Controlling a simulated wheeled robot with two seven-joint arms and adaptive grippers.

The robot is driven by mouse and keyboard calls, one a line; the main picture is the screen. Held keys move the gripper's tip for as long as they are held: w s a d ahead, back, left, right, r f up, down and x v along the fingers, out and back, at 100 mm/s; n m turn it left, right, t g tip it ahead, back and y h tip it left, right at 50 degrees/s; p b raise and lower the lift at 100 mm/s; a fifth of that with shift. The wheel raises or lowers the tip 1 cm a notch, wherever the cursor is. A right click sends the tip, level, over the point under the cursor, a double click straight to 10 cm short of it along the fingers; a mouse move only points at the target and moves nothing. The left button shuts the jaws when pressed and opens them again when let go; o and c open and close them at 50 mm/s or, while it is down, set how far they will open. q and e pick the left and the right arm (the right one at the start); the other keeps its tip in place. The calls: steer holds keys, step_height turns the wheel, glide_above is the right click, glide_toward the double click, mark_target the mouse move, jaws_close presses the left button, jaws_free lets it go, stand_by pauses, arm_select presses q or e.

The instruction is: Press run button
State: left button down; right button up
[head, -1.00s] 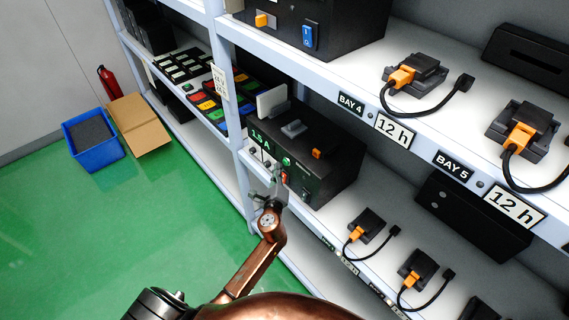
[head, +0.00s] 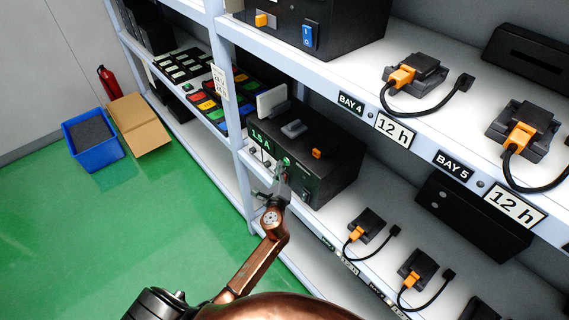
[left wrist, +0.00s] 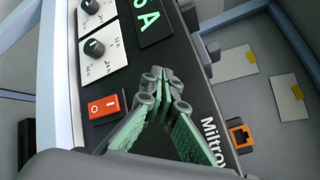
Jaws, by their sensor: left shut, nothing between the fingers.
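A black device (head: 320,145) stands on the middle shelf with its front panel toward me. Its green display (head: 262,138) reads 1.5 A. A round green button (head: 287,160) shows on the panel right of the display, just above my fingertips. My left gripper (head: 282,170) is shut and empty, its tips at the panel; I cannot tell whether they touch. In the left wrist view the closed gripper (left wrist: 163,82) points at the panel below the display (left wrist: 147,20), and the green button is hidden behind the tips. A red rocker switch (left wrist: 104,105) is beside the fingers. My right gripper is out of view.
Two white dial plates with knobs (left wrist: 94,47) are left of the display in the left wrist view. A shelf upright (head: 240,160) stands close left of the device. The upper shelf edge (head: 300,75) passes above it.

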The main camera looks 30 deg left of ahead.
arm_select(q)
steer(key=shift+w+d, duration=0.1)
steer(key=shift+w, duration=0.1)
stand_by(0.3)
steer(key=shift+s, duration=0.1)
steer(key=shift+s+a, duration=0.3)
steer(key=shift+s, duration=0.35)
steer(key=s, duration=0.1)
steer(key=s+a+p, duration=0.1)
steer(key=s, duration=0.1)
steer(key=s+a, duration=0.1)
steer(key=shift+s, duration=0.35)
steer(key=shift+f, duration=0.1)
stand_by(0.8)
